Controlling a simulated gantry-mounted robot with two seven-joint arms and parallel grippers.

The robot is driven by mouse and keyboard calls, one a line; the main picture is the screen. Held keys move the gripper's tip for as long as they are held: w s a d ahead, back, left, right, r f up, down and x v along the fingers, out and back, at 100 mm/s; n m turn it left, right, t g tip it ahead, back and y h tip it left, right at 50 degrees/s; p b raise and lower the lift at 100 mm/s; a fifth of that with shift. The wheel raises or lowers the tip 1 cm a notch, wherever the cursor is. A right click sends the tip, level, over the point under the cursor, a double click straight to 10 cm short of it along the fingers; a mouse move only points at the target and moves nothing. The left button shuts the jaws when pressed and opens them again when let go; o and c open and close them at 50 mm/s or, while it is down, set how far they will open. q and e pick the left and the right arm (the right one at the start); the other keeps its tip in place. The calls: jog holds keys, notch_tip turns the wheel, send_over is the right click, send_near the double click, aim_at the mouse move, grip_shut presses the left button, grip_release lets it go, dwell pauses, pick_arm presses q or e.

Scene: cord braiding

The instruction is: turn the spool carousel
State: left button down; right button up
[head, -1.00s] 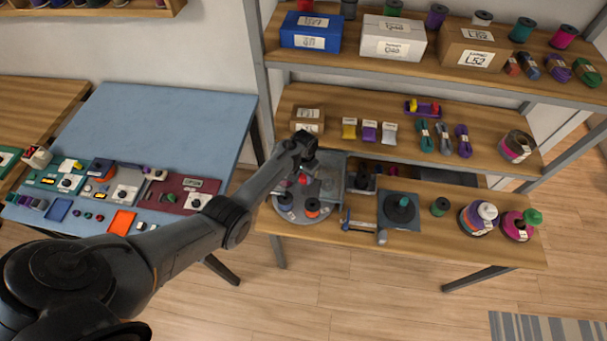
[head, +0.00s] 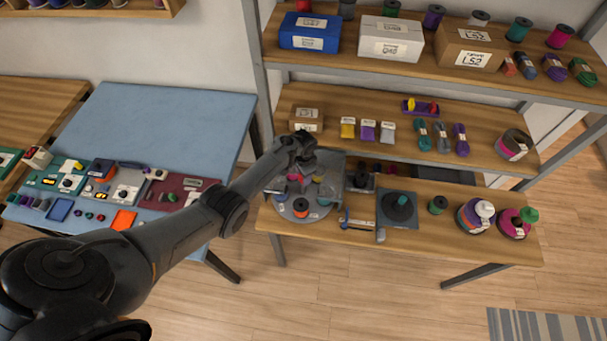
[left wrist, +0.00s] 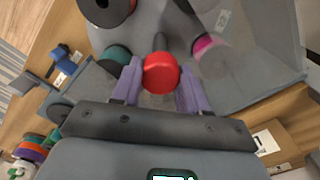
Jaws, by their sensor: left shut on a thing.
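The spool carousel (head: 322,213) is a round grey disc at the left end of the lower bench. It carries several spools, among them one with an orange-red top (head: 300,206) at its front. My left gripper (head: 303,167) reaches over the carousel from the left and hides part of it. In the left wrist view, my left gripper (left wrist: 160,84) is shut on a red round knob (left wrist: 161,72) at the end of a dark bar. A teal spool (left wrist: 117,54) and a magenta spool (left wrist: 208,50) sit on either side of the knob. My right gripper is out of view.
A clear cover (head: 332,170) stands over the carousel's right rear. To its right are a dark square plate with a spindle (head: 399,208), a small hammer-like tool (head: 357,223) and a green spool (head: 438,204). A shelf (head: 375,153) with cord bundles hangs above.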

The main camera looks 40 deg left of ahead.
pick_arm(q)
jog(key=shift+m, duration=0.3)
dwell(0.4)
jog(key=c, duration=0.6)
grip_release()
jog(key=shift+r, duration=0.45)
notch_tip(320, 180, up, 8)
jog(key=shift+r+p, duration=0.25)
jog(key=shift+p, duration=0.95)
jog(key=shift+r, duration=0.7)
